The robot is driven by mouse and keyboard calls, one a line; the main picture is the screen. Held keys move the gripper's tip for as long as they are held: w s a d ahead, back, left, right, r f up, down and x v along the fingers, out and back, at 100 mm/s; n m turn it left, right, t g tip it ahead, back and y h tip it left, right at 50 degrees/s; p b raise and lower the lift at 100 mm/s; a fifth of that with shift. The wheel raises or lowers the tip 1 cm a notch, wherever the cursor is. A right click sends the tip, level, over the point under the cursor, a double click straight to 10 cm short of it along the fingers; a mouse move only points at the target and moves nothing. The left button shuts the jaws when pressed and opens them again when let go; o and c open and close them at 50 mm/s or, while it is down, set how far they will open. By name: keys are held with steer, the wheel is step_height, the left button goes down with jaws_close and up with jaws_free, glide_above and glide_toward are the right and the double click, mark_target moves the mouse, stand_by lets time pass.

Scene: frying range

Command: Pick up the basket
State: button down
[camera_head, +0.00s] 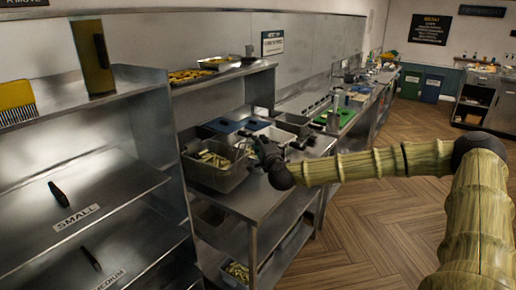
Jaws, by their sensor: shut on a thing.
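The basket (222,182) is a grey metal container holding pale cut fries. It is on the steel counter in the middle of the head view, its front left side facing me. My gripper (262,152) is at the basket's right rim, at the end of my arm reaching in from the right. The gripper is dark and small in this view. It is shut on the basket at that side, though the exact contact is hard to make out. I cannot tell whether the basket rests on the counter or is slightly raised.
A steel shelf unit (110,180) stands close on the left, with labelled shelves and dark-handled tools. An upper shelf (215,78) with food trays overhangs the counter behind the basket. Blue lids (222,125) and a green board (345,117) lie farther back. Open wooden floor (370,215) is on the right.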

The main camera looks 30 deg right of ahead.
steer(key=s+r+b, duration=0.1)
steer(key=s+b, duration=0.2)
steer(key=s, duration=1.2)
steer(key=shift+r, duration=0.3)
